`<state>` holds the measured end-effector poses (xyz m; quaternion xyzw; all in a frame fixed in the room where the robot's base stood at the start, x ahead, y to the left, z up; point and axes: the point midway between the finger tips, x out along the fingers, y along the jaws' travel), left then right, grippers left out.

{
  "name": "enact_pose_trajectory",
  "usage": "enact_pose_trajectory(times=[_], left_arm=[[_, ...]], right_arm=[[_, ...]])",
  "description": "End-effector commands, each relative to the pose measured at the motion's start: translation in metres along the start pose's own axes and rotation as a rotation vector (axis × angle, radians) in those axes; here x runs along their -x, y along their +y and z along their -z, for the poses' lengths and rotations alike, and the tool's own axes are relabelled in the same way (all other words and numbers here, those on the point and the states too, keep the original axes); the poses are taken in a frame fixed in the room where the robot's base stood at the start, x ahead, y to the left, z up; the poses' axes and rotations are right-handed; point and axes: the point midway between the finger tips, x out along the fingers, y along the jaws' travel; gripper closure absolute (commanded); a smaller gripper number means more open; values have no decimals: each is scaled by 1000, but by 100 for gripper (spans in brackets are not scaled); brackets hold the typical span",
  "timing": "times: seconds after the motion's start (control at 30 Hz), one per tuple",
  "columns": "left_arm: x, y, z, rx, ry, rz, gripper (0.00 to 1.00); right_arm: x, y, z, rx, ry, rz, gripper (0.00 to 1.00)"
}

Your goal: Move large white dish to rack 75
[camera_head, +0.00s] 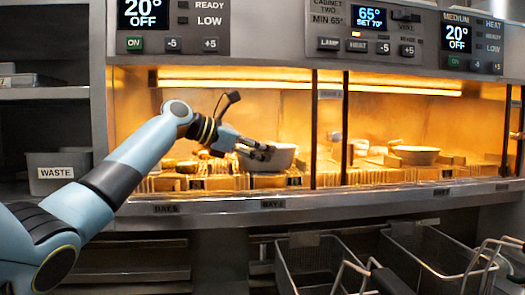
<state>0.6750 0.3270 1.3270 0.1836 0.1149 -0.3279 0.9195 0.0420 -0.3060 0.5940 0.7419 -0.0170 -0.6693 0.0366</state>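A large whitish dish (283,158) is in the lit warming cabinet, in the bay left of the dark upright posts. My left gripper (264,151) reaches into the cabinet from the left, with its dark fingers at the dish's left side and rim. The fingers overlap the dish in the picture; I cannot tell whether they are closed on its rim. A second pale, shallow dish (415,154) sits in the bay farther right. No label reading 75 is legible on the racks. My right gripper is not in view.
Low wooden-looking racks (215,183) line the cabinet floor. Dark posts (329,125) divide the opening. The control panel (290,35) overhangs it, and a metal ledge (350,202) runs along the front. Wire fry baskets (325,262) stand below right. A waste bin (58,173) is at left.

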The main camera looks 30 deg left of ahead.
Motion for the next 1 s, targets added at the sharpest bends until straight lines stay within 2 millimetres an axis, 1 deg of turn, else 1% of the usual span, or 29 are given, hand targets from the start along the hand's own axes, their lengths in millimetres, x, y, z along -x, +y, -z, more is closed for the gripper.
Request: enact_pose_trajectory(times=[0.03, 0.17, 0.47, 0.53, 0.67, 0.9, 1.0], left_arm=[[0, 0, -1, 0, -1, 0, 88], [0, 0, 0, 0, 0, 0, 71], [0, 1, -2, -1, -1, -1, 71], [6, 1, -1, -1, 1, -2, 71], [28, 2, 0, -5, 4, -4, 71], [84, 2, 1, -5, 5, -5, 71], [101, 1, 1, -3, 4, -2, 71]], right_arm=[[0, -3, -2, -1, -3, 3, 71], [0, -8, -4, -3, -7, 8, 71], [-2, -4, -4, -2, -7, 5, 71], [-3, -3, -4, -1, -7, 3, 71], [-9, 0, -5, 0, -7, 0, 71], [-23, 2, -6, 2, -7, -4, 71], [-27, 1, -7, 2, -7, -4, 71]])
